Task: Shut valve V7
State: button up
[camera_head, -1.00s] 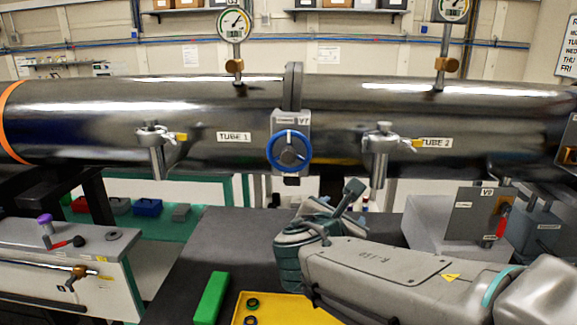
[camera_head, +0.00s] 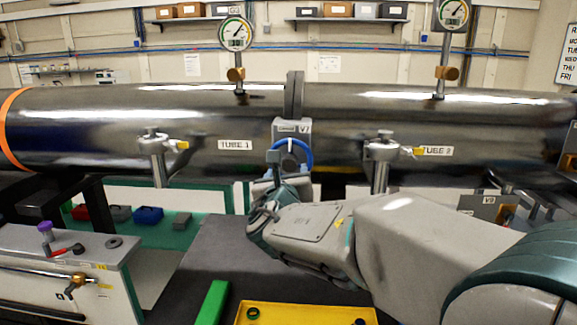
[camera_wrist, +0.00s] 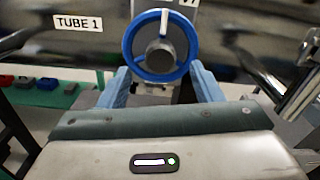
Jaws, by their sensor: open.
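Valve V7 has a blue round handwheel (camera_head: 304,150) with a grey hub, on a grey plate marked V7 (camera_head: 291,129) at the joint between two steel tubes. In the wrist view the handwheel (camera_wrist: 160,22) is in front of my gripper, and a white mark on it points up. My gripper (camera_wrist: 160,86) is open, with one blue-grey finger on each side of the wheel's lower part. I cannot tell whether the fingers touch the rim. In the head view my gripper (camera_head: 276,178) and wrist hide the wheel's lower left part.
Clamped side ports (camera_head: 157,155) and (camera_head: 382,155) stick out from Tube 1 and Tube 2. Gauges (camera_head: 236,34) stand above. A yellow tray (camera_head: 300,314) and green block (camera_head: 209,302) lie on the dark bench (camera_head: 222,250). A V3 box (camera_head: 478,207) stands right.

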aim_at(289, 166)
jog(key=shift+w+d, duration=0.1)
jog(key=shift+w, duration=1.95)
jog(key=shift+c, duration=0.3)
jog(key=c, duration=0.9)
jog(key=shift+f, duration=0.15)
